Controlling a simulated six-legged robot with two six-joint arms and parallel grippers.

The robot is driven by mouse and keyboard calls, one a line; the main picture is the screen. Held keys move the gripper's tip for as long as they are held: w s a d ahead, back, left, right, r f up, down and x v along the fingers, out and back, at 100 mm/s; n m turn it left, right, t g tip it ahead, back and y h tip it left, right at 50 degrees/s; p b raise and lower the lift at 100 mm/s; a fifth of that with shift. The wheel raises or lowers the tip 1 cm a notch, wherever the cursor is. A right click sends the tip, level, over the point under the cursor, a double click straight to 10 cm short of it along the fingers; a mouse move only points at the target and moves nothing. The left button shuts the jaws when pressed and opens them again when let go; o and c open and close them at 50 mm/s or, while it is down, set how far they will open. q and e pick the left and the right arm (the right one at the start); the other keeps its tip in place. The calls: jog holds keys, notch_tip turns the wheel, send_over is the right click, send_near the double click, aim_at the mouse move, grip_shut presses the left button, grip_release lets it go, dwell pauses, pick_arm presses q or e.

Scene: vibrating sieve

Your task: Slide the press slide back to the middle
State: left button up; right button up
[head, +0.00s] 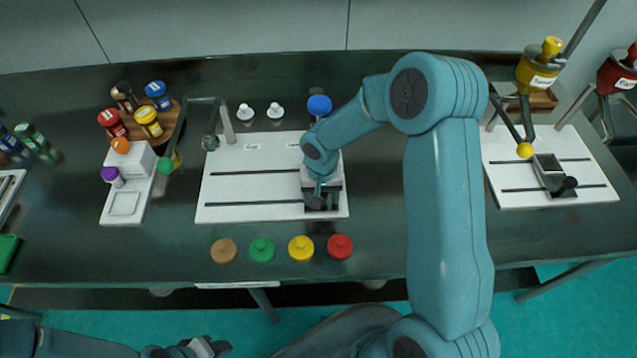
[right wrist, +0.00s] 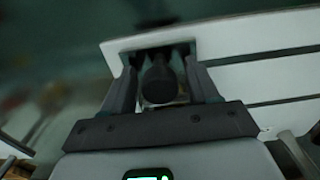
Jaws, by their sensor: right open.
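The white press board (head: 235,185) with two dark slots lies in the middle of the table in the head view. My right gripper (head: 322,203) is over the right end of this board and hides most of the press slide there. In the right wrist view, the slide's round black knob (right wrist: 160,84) sits between the two fingers of my right gripper (right wrist: 162,92). The fingers stand apart on either side of the knob; whether either touches it I cannot tell. My left gripper (head: 207,347) is low at the bottom edge of the head view, away from the board; its jaws are unclear.
Brown, green, yellow and red lids (head: 301,248) line the front of the table. White weights (head: 275,111) and a blue knob (head: 319,105) are behind the board. A second board (head: 510,190) with a black-knobbed slide (head: 548,170) is at right; bottles (head: 147,121) are at left.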

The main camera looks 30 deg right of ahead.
jog(key=shift+w+a+b, duration=0.3)
jog(key=shift+w+a, duration=0.2)
jog(key=shift+a, duration=0.25)
jog(key=shift+w+a+b, duration=0.3)
jog(key=shift+w+a, duration=0.15)
jog(key=shift+a, duration=0.3)
jog(key=shift+w+a+b, duration=0.3)
jog(key=shift+w+a, duration=0.2)
jog(key=shift+a, duration=0.25)
jog(key=shift+w+a+b, duration=0.25)
jog(key=shift+w+a, duration=0.45)
jog(key=shift+a, duration=0.45)
jog(key=shift+w+a+b, duration=0.3)
jog(key=shift+w+a, duration=0.35)
jog(key=shift+a, duration=0.5)
jog(key=shift+w+a+b, duration=0.25)
jog(key=shift+w+a, duration=0.45)
jog(key=shift+a, duration=0.45)
jog(key=shift+d, duration=0.1)
jog(key=shift+o, duration=0.3)
jog(key=o, duration=0.7)
notch_tip(320, 180, up, 9)
jog(key=p, duration=0.5)
